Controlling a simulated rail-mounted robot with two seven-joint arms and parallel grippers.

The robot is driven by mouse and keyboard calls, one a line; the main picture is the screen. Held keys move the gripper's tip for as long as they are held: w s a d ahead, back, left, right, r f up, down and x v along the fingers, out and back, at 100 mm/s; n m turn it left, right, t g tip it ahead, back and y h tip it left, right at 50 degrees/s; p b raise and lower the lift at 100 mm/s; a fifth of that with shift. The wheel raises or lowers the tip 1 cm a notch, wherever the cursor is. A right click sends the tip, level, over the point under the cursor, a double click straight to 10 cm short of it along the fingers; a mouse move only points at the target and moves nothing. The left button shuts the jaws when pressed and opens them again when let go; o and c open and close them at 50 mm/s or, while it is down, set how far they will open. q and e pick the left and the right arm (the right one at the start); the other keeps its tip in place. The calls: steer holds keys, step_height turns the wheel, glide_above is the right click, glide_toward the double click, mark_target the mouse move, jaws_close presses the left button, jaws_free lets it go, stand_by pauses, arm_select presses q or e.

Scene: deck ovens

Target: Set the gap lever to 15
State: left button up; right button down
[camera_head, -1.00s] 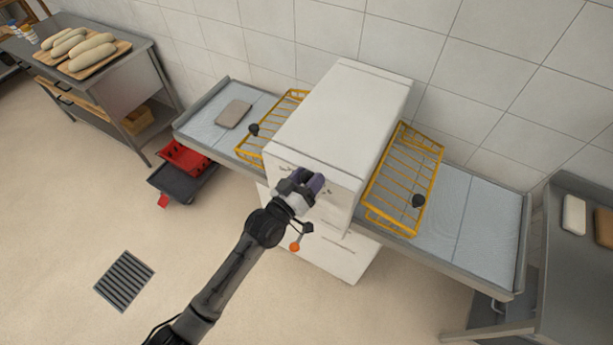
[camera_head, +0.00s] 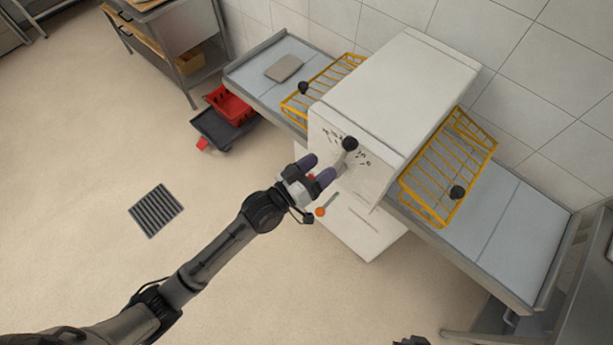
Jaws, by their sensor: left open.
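The gap lever (camera_head: 349,144) has a round black knob on a short pale arm and stands out from the front of the white machine (camera_head: 398,85). Dark scale marks (camera_head: 363,156) fan out around it, too small to read. The lever's setting cannot be told. My left gripper (camera_head: 318,168) has purple fingertips. It is open and empty, just left of and below the knob, apart from it in the picture. Its right finger covers part of the panel near the lever's base. My right gripper is not recognisable in view.
Yellow wire guards (camera_head: 447,165) flank the machine, with belt tables (camera_head: 520,235) on both sides. An orange-knobbed lever (camera_head: 320,211) sits below my gripper. A red crate (camera_head: 229,105) stands at the left. The floor around the drain (camera_head: 156,210) is clear.

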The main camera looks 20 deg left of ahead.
arm_select(q)
steer(key=v, duration=0.3)
steer(key=shift+s+a, duration=0.2)
steer(key=shift+s, duration=0.15)
stand_by(0.4)
